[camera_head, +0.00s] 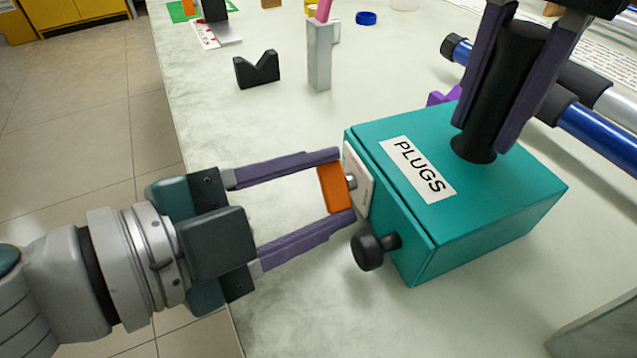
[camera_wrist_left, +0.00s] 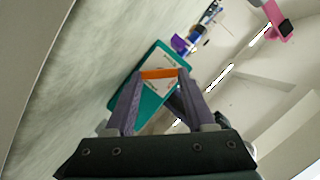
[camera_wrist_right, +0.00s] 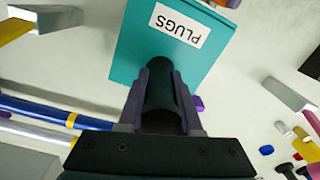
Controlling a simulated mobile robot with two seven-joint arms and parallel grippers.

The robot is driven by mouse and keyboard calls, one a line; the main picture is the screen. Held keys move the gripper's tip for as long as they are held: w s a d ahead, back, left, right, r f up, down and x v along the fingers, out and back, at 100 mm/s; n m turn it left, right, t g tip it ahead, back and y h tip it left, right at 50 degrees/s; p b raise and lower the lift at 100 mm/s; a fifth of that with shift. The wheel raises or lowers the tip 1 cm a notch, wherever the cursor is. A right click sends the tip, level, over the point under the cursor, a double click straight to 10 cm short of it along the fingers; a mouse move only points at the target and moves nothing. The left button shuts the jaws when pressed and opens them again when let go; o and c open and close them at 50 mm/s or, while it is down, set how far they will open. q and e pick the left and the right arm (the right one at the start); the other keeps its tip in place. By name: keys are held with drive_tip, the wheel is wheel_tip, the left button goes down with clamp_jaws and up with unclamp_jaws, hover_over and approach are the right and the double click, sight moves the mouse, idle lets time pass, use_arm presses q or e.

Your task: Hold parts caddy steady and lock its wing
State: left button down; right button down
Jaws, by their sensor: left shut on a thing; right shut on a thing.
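The parts caddy (camera_head: 490,205) is a teal box with a white PLUGS label, standing on the table; it also shows in the right wrist view (camera_wrist_right: 130,50). A black post handle (camera_head: 487,130) rises from its top. My right gripper (camera_head: 483,135) is shut on this handle. The orange wing (camera_head: 333,188) sits on a short shaft in front of a white plate (camera_head: 359,180) on the caddy's side. My left gripper (camera_head: 342,187) is shut on the wing, one finger at each end. A black knob (camera_head: 371,250) sticks out below the plate.
Blue rods (camera_head: 595,138) lie behind the caddy at the right. A black V-block (camera_head: 257,70) and a grey post (camera_head: 319,55) stand further back. A grey block (camera_head: 600,325) is at the front right. The table between the V-block and the caddy is mostly clear.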

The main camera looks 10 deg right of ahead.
use_arm(q)
drive_tip(key=shift+c, duration=1.6)
unclamp_jaws()
drive_tip(key=shift+o, duration=0.4)
drive_tip(key=shift+f, duration=0.1)
